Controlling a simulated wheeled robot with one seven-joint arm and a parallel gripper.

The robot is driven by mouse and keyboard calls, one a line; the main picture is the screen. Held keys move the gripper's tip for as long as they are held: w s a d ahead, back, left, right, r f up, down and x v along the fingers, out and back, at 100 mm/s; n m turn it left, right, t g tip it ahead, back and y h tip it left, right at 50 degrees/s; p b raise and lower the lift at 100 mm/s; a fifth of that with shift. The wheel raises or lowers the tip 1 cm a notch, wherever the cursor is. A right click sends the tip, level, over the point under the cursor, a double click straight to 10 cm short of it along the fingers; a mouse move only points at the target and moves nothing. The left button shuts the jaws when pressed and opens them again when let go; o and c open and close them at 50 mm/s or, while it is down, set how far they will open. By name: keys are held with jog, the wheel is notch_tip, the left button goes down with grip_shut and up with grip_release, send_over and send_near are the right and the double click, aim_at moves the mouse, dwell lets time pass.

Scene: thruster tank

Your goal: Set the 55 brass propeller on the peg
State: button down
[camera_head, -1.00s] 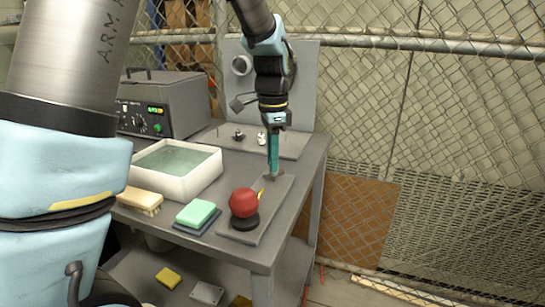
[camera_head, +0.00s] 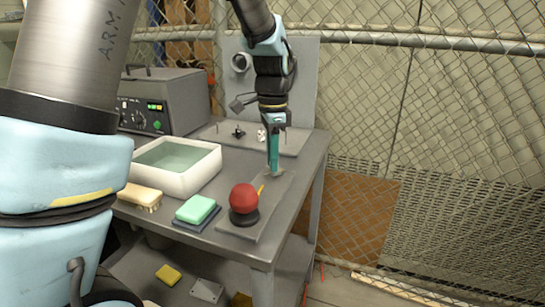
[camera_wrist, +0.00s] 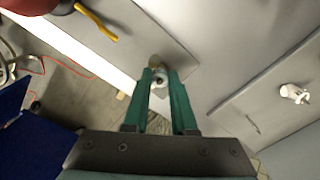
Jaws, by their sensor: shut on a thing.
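My gripper (camera_head: 274,170) points down over the near grey plate (camera_head: 262,207) on the bench. In the wrist view its green fingers (camera_wrist: 160,85) are shut on a small piece with a tan top and a pale round hub, which I take to be the brass propeller (camera_wrist: 161,76). The fingers hide much of it, and no number can be read. I cannot tell whether it touches the plate. A thin upright peg (camera_wrist: 252,123) stands on the back board (camera_wrist: 232,108). A white propeller (camera_wrist: 293,93) sits on that board, with a dark one (camera_head: 239,133) to its left.
A white water tank (camera_head: 190,185), a green sponge (camera_head: 196,209), a brush (camera_head: 140,196) and a grey control box (camera_head: 165,104) occupy the left.

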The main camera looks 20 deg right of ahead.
jog(key=shift+f, duration=0.4)
jog(key=c, duration=0.6)
grip_release()
jog(key=shift+c, duration=0.2)
jog(key=shift+r, duration=0.1)
notch_tip(320, 180, up, 8)
jog(key=p, duration=0.6)
dwell(0.5)
